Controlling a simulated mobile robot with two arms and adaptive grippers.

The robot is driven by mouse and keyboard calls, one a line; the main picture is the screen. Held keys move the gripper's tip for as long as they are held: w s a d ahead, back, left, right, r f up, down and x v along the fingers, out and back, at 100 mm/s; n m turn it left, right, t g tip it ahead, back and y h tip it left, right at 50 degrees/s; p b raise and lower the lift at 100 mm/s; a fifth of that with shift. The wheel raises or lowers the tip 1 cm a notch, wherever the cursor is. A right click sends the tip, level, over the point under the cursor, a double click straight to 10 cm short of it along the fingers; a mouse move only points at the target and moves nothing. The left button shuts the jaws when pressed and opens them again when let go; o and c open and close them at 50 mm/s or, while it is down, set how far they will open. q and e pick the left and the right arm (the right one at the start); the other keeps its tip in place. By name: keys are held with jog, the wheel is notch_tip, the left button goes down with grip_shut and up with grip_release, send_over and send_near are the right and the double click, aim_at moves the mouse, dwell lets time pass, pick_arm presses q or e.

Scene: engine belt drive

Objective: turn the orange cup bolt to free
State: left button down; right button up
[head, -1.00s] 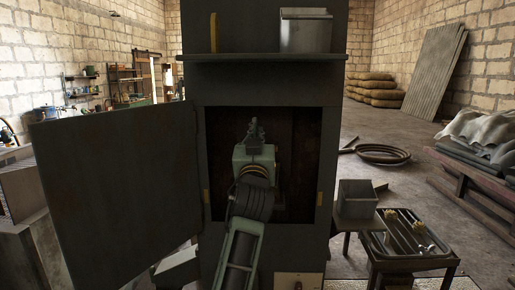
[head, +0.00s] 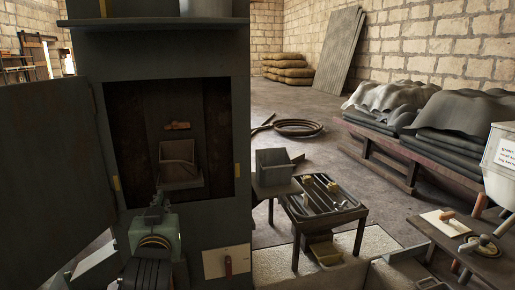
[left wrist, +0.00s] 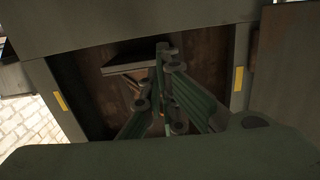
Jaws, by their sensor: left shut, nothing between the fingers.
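A small orange-brown bar (head: 177,125), the closest match to the orange cup bolt, sits on the back wall of the open cabinet (head: 238,120) in the head view. Just below it is an open box-shaped cup (head: 178,152). My left gripper (head: 157,192) is shut and empty, in front of the lower left part of the opening, below and left of the bar and apart from it. In the left wrist view its fingers (left wrist: 163,58) point toward the dark opening; the bar cannot be made out there. My right gripper is out of view.
The cabinet door (head: 55,170) stands open at the left. A shelf (head: 150,23) juts out above the opening. A metal bin (head: 275,166) and a tray table (head: 325,212) stand at the right. A white panel with a handle (head: 228,265) is below the opening.

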pick_arm(q)
jog(key=s+f+m+g+h, duration=0.1)
jog(key=s+f+g, duration=0.2)
jog(key=s+f, duration=0.65)
jog(key=s+f+m+g+h, duration=0.1)
jog(key=s+f+g, duration=0.35)
jog(key=f, duration=0.85)
jog(key=s+d+f+m+g+h, duration=0.15)
jog(key=s+f, duration=0.25)
jog(key=s, duration=0.4)
jog(key=s+d+f+g, duration=0.1)
jog(key=s+f+g, duration=0.15)
jog(key=s, duration=0.65)
jog(key=s+d+f+m+g+h, duration=0.1)
jog(key=s+f+g, duration=0.1)
jog(key=s+f, duration=0.75)
jog(key=f, duration=2.3)
jog(key=s+a+f+g, duration=0.2)
jog(key=s+f, duration=1.2)
jog(key=s, duration=0.2)
jog(key=shift+s+a+f, duration=0.3)
jog(key=shift+a, duration=0.1)
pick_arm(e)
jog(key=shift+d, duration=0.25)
